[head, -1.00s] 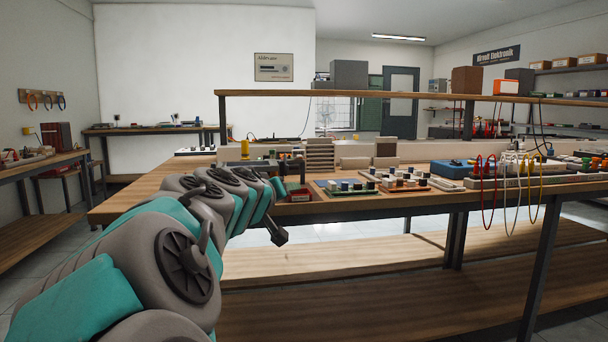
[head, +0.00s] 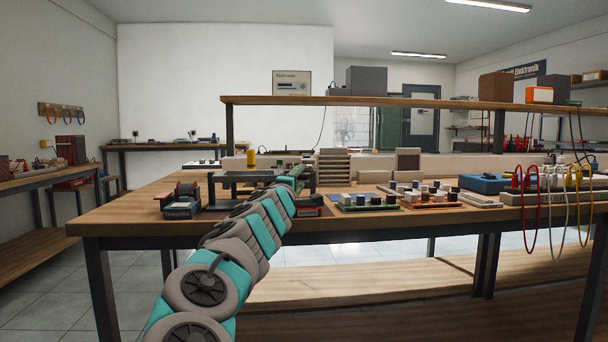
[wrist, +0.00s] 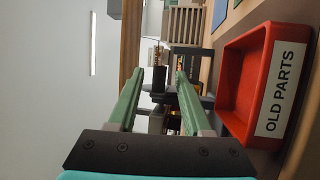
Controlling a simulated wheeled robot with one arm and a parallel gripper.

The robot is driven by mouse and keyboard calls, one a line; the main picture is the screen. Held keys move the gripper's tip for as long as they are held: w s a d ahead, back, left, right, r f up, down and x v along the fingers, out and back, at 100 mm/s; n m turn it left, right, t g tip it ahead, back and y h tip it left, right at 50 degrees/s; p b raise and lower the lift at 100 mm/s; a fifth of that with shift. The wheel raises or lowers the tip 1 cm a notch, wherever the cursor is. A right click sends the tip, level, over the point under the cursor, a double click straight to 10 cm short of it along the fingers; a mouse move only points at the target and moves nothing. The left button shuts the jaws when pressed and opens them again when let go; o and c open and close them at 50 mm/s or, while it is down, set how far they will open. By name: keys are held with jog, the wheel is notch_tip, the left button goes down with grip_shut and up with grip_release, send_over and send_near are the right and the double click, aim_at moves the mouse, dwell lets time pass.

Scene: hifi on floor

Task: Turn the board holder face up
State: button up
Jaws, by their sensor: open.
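The board holder (head: 243,178) is a low frame with a grey bar and dark end posts, standing on the workbench's left half in the head view. Which face is up is hard to tell at this size. My gripper (wrist: 159,76) is open, its two green fingers spread in the wrist view. A dark part lies between or just beyond the fingertips; I cannot tell if it belongs to the holder. No contact is visible. In the head view my arm reaches over the bench's front edge, and its end partly hides the holder's right end.
A red tray labelled OLD PARTS (wrist: 250,85) lies close beside the right finger in the wrist view. A small dark device (head: 182,202) stands left of the holder. Circuit boards (head: 367,203) stand to the right. A raised shelf (head: 400,101) spans the back of the workbench (head: 130,212).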

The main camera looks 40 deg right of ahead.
jog(key=shift+p+x, duration=0.3)
jog(key=shift+x, duration=1.6)
jog(key=shift+r, duration=0.1)
grip_shut()
